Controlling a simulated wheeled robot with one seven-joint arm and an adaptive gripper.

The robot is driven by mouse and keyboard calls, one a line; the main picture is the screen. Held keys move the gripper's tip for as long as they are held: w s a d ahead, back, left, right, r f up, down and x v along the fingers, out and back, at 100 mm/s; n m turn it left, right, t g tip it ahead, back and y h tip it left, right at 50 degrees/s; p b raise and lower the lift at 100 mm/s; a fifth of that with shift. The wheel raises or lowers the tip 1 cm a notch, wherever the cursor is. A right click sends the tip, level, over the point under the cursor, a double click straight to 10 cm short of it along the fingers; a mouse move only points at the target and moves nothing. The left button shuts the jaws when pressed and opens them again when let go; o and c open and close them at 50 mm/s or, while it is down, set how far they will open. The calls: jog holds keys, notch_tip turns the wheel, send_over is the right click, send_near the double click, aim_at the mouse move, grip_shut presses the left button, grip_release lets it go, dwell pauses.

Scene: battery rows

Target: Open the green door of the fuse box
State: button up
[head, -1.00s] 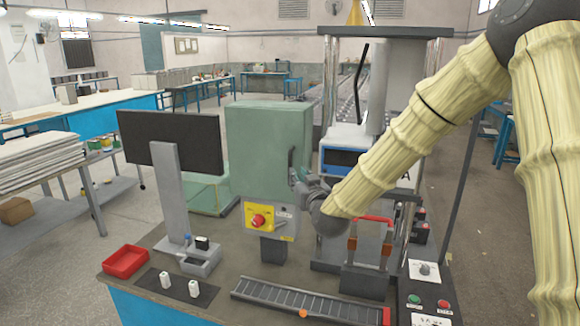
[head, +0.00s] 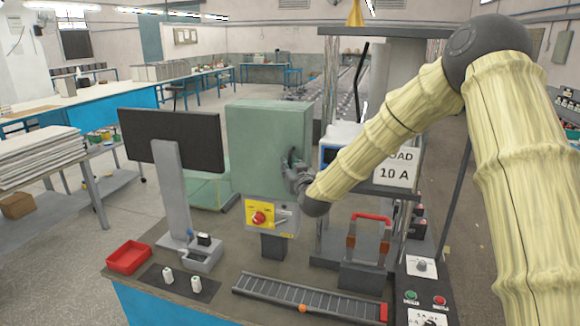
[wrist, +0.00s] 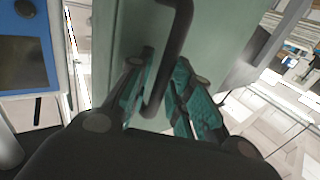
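The fuse box (head: 262,150) is a tall green cabinet on the bench, and its green door appears shut in the head view. The door (wrist: 118,30) fills the middle of the wrist view. Its dark bar handle (wrist: 176,45) runs down between the two teal-padded fingers of my gripper (wrist: 165,85). Contact is hard to tell. In the head view my gripper (head: 292,172) is at the box's right front edge, partly hiding the handle.
Below the door is a yellow panel with a red knob (head: 259,217). A monitor (head: 172,140) stands left of the box. A machine frame with a red-handled part (head: 371,217) stands close on the right. A red tray (head: 128,258) and a grey ramp (head: 300,297) lie in front.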

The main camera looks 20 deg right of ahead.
grip_shut()
jog(key=shift+a, duration=0.1)
